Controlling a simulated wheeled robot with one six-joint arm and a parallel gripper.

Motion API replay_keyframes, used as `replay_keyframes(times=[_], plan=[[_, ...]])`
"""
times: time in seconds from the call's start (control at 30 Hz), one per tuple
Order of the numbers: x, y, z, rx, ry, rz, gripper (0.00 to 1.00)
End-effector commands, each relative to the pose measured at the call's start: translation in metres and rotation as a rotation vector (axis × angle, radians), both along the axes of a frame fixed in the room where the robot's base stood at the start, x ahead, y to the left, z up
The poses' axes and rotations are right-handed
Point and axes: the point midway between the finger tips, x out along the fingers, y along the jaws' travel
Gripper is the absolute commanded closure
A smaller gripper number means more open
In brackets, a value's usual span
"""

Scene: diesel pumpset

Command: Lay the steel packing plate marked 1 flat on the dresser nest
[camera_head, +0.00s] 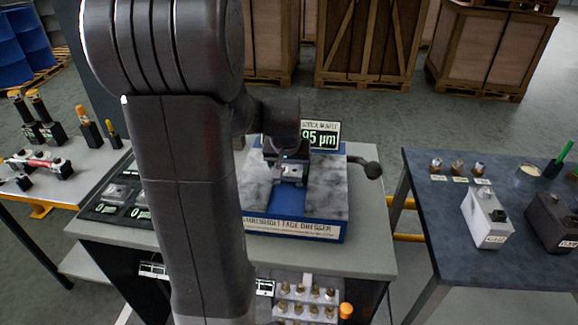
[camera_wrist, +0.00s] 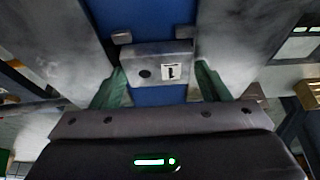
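The steel packing plate, a small grey block with a dark hole and a white label marked 1, shows in the wrist view (camera_wrist: 155,57). My gripper (camera_wrist: 158,80) has a green finger against each side of it. The plate looks level over the blue strip of the dresser nest (camera_wrist: 150,18), close to two small dark stops. Whether it touches the nest cannot be told. In the head view, my gripper (camera_head: 290,172) is over the middle of the dresser (camera_head: 325,205), between its grey stone-like faces, and my arm hides the dresser's left part.
A display (camera_head: 322,135) reading "95 µm" stands behind the dresser, partly hidden. A dark-knobbed lever (camera_head: 372,170) sticks out on the right. Small brass-coloured parts and an orange knob (camera_head: 345,310) are at the front. Side tables (camera_head: 440,200) stand left and right.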

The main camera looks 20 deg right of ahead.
Motion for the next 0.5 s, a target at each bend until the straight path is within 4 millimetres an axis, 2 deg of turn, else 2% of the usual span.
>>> replay_keyframes(times=[0.5], plan=[[-0.003, -0.0026, 0.0008, -0.004, 0.007, -0.002, 0.11]])
